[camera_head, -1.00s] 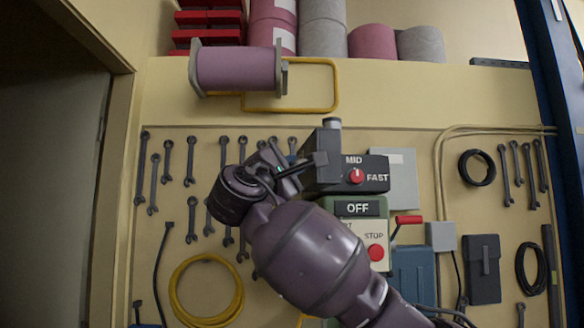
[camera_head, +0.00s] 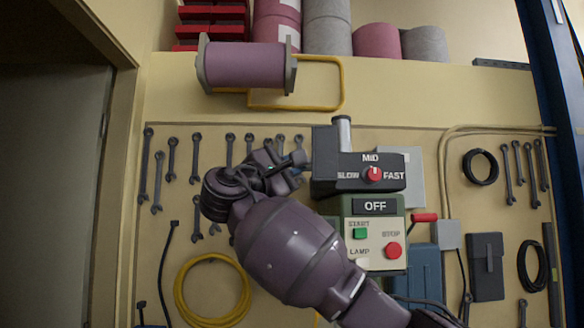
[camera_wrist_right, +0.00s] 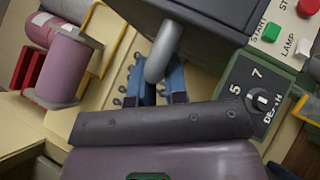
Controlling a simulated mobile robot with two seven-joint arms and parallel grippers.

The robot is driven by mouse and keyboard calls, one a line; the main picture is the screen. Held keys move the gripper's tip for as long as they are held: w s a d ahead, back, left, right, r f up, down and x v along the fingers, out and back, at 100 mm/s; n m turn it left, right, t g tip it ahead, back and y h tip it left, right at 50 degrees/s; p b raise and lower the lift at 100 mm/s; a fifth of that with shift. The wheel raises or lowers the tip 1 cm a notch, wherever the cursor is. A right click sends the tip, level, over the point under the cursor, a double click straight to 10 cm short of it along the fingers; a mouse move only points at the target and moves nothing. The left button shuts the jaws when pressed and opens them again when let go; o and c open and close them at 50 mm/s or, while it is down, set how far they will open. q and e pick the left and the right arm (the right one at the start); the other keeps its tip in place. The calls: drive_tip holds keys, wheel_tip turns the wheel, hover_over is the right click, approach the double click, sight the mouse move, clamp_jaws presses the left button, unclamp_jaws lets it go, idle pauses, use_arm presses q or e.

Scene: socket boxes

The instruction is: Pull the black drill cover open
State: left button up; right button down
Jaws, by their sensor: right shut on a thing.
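The drill machine has a black upper housing (camera_head: 335,165) with a SLOW–MID–FAST dial. A grey metal cylinder stands on top. In the right wrist view, the black housing (camera_wrist_right: 215,12) is at the top. A grey bent metal bar (camera_wrist_right: 165,48) comes from near it. My right gripper (camera_wrist_right: 165,92) has blue fingers on either side of the bar's end, shut on it. In the head view my right gripper (camera_head: 294,161) is just left of the housing. The grip is too small to make out there. I cannot tell how far the cover is open. My left gripper is not in view.
A green control box (camera_head: 375,208) with START, STOP and LAMP is under the housing. A depth dial (camera_wrist_right: 262,98) shows in the wrist view. Wrenches and a yellow coil (camera_head: 212,290) hang on the wall panel. A pink spool (camera_head: 246,66) is above.

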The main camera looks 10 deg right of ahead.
drive_tip(key=shift+w+a, duration=0.15)
drive_tip(key=shift+a, duration=0.05)
idle(0.4)
drive_tip(key=c, duration=1.4)
unclamp_jaws()
drive_tip(key=b+v, duration=0.2)
drive_tip(key=v, duration=0.8)
drive_tip(key=shift+a+f+b, duration=0.25)
drive_tip(key=shift+a+b, duration=0.05)
drive_tip(key=shift+a, duration=0.05)
